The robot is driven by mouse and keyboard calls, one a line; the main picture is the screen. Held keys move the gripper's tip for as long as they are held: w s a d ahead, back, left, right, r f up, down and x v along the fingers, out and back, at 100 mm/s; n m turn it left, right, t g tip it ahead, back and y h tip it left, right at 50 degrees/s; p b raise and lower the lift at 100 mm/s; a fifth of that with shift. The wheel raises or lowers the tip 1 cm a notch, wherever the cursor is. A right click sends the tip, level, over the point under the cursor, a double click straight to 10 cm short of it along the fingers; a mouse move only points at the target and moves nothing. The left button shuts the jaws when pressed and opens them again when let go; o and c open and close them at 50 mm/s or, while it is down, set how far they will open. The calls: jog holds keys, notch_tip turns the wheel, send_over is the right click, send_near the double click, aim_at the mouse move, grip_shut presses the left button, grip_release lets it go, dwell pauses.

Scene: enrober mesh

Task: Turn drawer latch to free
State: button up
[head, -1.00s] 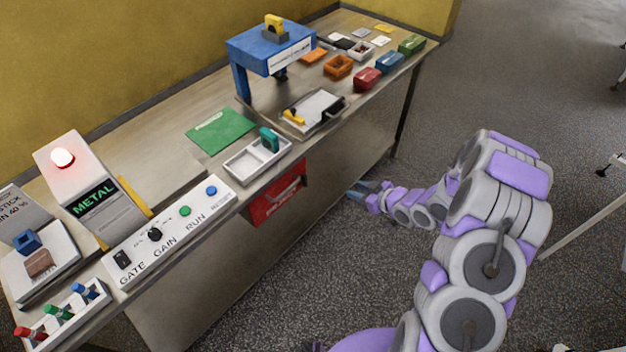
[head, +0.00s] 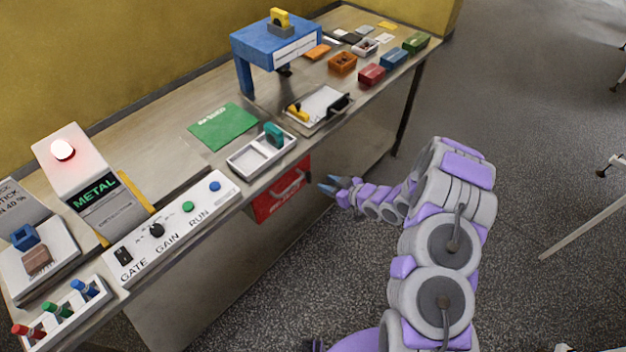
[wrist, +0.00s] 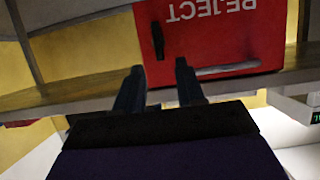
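The red drawer marked REJECT (head: 266,207) sits in the front of the bench under the top, with a bar handle across its face. In the wrist view the drawer front (wrist: 205,42) appears upside down. A small dark latch (wrist: 157,40) stands upright on it in that picture, and the bar handle (wrist: 228,69) lies nearer the fingers. My gripper (head: 333,184) is to the right of the drawer in the head view, apart from it. Its fingers (wrist: 158,86) point toward the drawer, spread and empty.
The steel bench (head: 150,170) carries a control panel (head: 172,230), a white two-part tray (head: 247,160), a green mat (head: 223,127), a blue stand (head: 275,42) and small coloured boxes. The floor (head: 300,290) in front of the drawer is clear.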

aim_at(310, 177)
jog(key=b+x, duration=0.1)
jog(key=x, duration=0.4)
jog(key=shift+w+f, duration=0.15)
jog(key=shift+f, duration=0.05)
jog(key=shift+b+x, duration=0.35)
jog(key=shift+x, duration=1.1)
jog(key=shift+d+r, duration=0.2)
jog(key=c, duration=0.4)
grip_shut()
